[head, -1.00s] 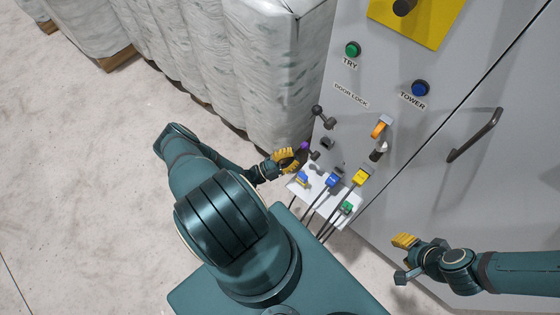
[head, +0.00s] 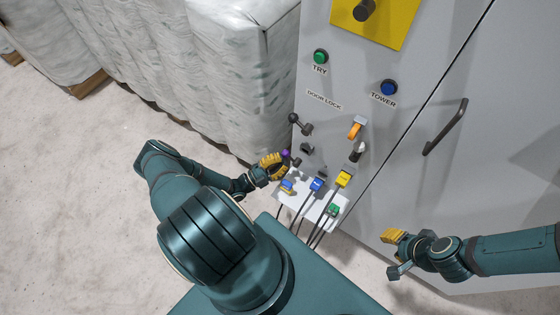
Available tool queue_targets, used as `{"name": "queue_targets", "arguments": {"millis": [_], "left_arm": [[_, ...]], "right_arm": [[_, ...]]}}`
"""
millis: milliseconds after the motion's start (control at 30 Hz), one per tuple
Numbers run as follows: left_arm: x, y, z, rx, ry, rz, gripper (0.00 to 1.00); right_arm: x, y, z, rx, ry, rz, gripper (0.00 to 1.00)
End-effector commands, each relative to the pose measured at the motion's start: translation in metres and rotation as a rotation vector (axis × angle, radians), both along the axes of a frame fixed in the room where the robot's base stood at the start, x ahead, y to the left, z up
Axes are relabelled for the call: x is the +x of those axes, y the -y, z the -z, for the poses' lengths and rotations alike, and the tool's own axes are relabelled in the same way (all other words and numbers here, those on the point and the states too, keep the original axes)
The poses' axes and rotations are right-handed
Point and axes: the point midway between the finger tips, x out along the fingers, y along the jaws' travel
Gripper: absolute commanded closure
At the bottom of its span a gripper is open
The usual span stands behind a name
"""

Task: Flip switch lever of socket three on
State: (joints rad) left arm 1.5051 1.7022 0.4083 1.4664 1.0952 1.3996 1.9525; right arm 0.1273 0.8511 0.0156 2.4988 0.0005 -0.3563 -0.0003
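A light grey cabinet front carries several switch levers. One has a black ball knob (head: 294,118), one a purple tip (head: 286,153), one an orange handle (head: 355,128) and one a white tip (head: 359,147). No socket number is readable, so I cannot tell which lever belongs to socket three. My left gripper (head: 277,165), with yellow fingers, is right beside the purple-tipped lever at its lower left. I cannot tell whether it touches the lever or how far its fingers are apart. My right gripper (head: 391,243) hangs away from the levers, low on the right; its finger opening is unclear.
Below the levers, a white panel (head: 297,201) holds blue (head: 317,184), yellow (head: 343,179) and green (head: 334,209) plugs with dark cables. A door handle (head: 446,127) sticks out at right. Wrapped stacks (head: 190,70) stand close on the left. Floor (head: 70,190) is clear at left.

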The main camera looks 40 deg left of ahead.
Motion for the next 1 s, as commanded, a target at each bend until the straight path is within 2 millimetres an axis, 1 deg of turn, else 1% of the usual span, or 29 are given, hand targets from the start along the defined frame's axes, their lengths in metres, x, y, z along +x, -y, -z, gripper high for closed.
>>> {"name": "queue_targets", "arguments": {"millis": [733,1000], "left_arm": [[0.000,0.002,-0.007,0.144,-0.018,0.000,1.00],[0.001,0.005,-0.016,0.279,-0.031,0.002,1.00]], "right_arm": [[-0.002,0.000,-0.010,0.001,-0.005,-0.001,0.60],[-0.004,-0.001,-0.022,0.001,-0.010,-0.003,0.60]]}}
